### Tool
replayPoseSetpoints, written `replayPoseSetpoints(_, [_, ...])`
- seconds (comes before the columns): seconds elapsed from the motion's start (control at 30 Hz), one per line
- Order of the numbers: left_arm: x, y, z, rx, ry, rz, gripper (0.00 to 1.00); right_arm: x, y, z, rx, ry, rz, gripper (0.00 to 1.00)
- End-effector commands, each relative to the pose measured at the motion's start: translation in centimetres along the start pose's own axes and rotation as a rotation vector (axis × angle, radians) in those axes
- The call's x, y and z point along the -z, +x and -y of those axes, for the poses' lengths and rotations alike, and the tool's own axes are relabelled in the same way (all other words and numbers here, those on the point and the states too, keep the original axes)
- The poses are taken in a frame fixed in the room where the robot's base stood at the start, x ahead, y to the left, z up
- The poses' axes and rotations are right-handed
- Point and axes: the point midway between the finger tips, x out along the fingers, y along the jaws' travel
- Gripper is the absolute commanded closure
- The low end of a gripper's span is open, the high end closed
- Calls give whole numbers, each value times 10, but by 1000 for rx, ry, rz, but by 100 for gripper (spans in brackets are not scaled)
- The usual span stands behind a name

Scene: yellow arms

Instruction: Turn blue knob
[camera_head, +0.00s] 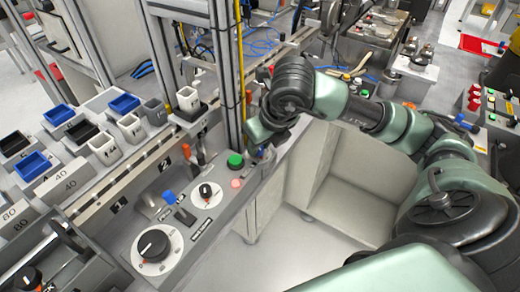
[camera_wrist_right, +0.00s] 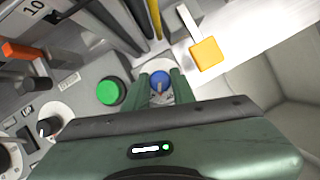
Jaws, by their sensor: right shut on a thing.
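The blue knob (camera_wrist_right: 160,86) shows in the right wrist view on a pale round dial, beside a green button (camera_wrist_right: 109,92). My right gripper (camera_wrist_right: 160,79) has its two green fingers on either side of the knob, shut on it. In the head view my right gripper (camera_head: 263,153) reaches down to the right end of the control panel, just right of the green button (camera_head: 235,161). The knob is hidden there behind the gripper. My left gripper is in neither view.
Metal posts and a yellow cable (camera_head: 240,60) rise close behind the gripper.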

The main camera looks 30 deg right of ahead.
Motion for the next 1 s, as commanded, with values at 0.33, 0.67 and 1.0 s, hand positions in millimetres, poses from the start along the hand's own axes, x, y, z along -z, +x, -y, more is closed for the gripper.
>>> replayPoseSetpoints(0.33, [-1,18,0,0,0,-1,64,-1,1,-2,112,274,4,100])
replayPoseSetpoints(0.67, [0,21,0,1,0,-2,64,-2,0,-3,179,434,2,100])
replayPoseSetpoints(1.0, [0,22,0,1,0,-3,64,-2,-1,-2,199,485,2,100])
